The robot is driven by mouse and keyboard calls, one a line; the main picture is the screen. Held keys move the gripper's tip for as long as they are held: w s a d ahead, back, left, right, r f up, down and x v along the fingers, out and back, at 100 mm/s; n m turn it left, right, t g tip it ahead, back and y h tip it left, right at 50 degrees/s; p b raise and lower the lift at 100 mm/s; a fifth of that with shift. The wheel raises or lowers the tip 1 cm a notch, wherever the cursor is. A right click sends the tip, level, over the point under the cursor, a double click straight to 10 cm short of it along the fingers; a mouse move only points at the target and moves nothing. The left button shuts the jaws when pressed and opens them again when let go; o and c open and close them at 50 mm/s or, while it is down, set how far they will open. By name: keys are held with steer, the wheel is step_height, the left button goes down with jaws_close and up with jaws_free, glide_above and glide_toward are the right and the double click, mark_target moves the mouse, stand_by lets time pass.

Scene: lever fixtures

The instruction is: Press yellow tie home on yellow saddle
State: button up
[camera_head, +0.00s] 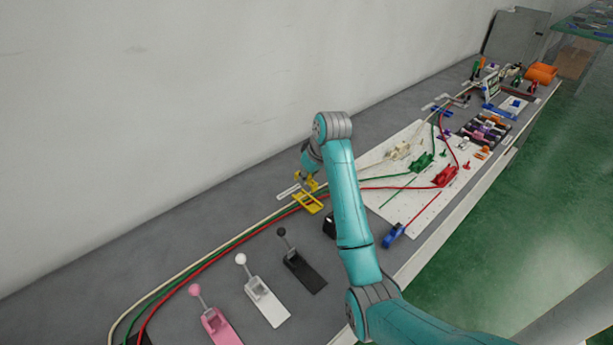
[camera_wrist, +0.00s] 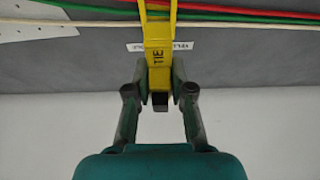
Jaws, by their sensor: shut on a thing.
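The yellow tie (camera_wrist: 158,62), marked TIE, runs up the middle of the wrist view. My gripper (camera_wrist: 160,95) is shut on its near end, with one finger on each side. In the head view my gripper (camera_head: 308,174) is low over the bench at the yellow saddle (camera_head: 309,204), where green, red and white cables pass. The tie reaches across the cables at the top of the wrist view. My arm and fingers partly hide the tie and saddle in the head view, so I cannot tell how deep the tie sits.
Pink (camera_head: 217,327), white (camera_head: 266,302) and black (camera_head: 303,272) lever fixtures stand on the bench nearer the camera. A white perforated board (camera_head: 405,205) with green (camera_head: 422,162) and red (camera_head: 445,177) fixtures lies to the right. A wall runs behind the bench.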

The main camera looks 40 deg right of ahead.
steer(key=shift+s, duration=0.2)
steer(key=shift+f, duration=1.5)
steer(key=shift+f, duration=2.1)
stand_by(0.4)
steer(key=o, duration=1.4)
steer(key=shift+r, duration=0.15)
steer(key=shift+r, duration=3.4)
